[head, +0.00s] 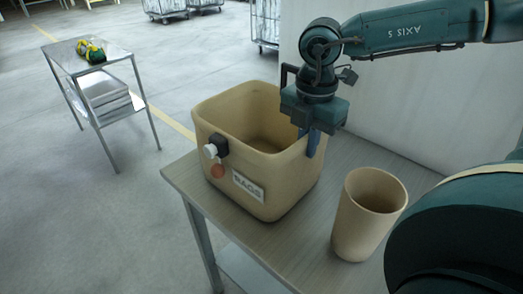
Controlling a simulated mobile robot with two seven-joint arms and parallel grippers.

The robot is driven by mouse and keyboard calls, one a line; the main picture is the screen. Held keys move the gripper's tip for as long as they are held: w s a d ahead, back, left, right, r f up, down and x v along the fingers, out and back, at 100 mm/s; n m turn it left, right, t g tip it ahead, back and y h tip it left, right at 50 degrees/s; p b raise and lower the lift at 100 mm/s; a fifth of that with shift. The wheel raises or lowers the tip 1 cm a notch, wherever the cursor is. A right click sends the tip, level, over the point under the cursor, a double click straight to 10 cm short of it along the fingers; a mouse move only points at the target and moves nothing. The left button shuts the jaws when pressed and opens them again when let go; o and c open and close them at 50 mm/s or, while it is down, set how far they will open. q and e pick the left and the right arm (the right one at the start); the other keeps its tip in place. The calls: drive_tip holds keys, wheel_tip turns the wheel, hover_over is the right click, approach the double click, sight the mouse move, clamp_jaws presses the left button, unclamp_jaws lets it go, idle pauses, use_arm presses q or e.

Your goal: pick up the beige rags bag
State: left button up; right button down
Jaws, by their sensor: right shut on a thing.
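The beige rags bag (285,195) stands upright on the grey table, open at the top, with a white "RAGS" label on its front. A black and white fitting and a reddish round patch show at its left front corner. My right gripper (309,143) points down at the bag's right rim and is shut on it, with a blue finger visible on the outer side. The other finger is mostly hidden. The bag appears to rest on the tabletop. My left gripper is not in view.
A tall beige cup (350,225) stands right of the bag on the table (285,250). A pale wall (400,115) rises behind the table. A metal cart (104,62) with yellow-green items stands at the left, across open floor. Wire cages stand far back.

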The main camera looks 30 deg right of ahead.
idle(0.7)
wheel_tip(320, 180, up, 10)
drive_tip(key=shift+r+b, duration=0.1)
drive_tip(key=shift+b, duration=0.25)
idle(0.7)
